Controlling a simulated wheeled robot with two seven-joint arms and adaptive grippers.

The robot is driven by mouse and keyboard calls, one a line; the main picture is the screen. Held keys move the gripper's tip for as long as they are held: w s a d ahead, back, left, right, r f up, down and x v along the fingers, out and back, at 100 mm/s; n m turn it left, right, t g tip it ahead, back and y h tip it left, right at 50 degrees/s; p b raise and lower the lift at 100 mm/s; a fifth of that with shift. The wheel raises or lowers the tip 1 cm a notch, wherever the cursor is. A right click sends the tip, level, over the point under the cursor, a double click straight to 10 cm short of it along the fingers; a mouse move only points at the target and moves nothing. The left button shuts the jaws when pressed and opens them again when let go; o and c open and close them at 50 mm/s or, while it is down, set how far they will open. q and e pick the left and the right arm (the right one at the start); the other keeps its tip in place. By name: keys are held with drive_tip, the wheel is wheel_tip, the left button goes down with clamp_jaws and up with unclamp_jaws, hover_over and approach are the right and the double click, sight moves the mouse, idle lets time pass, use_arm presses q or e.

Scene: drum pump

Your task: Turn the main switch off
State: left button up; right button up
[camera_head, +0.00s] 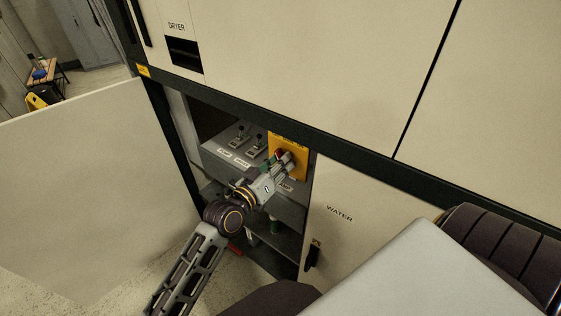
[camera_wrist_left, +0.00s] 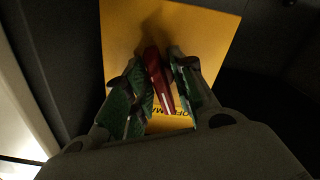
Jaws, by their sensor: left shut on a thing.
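The main switch has a red handle (camera_wrist_left: 157,75) in front of a yellow plate (camera_wrist_left: 190,35). In the left wrist view the handle stands slightly tilted between the green-padded fingers of my left gripper (camera_wrist_left: 158,88), which is shut on it. The lettering on the plate is partly hidden by the fingers. In the head view the yellow plate (camera_head: 289,143) is inside the open cabinet, and my left gripper (camera_head: 279,160) covers most of the red handle (camera_head: 280,153). My right gripper is not in view.
Two small lever switches (camera_head: 239,137) sit on the grey panel left of the yellow plate. An open door (camera_head: 80,190) stands at the left. The WATER door (camera_head: 365,225) is at the right, and the DRYER front (camera_head: 240,50) is above the opening.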

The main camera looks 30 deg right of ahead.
use_arm(q)
drive_tip(key=shift+r+n+p, duration=0.1)
drive_tip(key=shift+n+p, duration=0.35)
drive_tip(key=shift+n, duration=1.45)
drive_tip(key=o, duration=0.7)
drive_tip(key=shift+s+a, duration=0.1)
drive_tip(key=shift+v, duration=5.85)
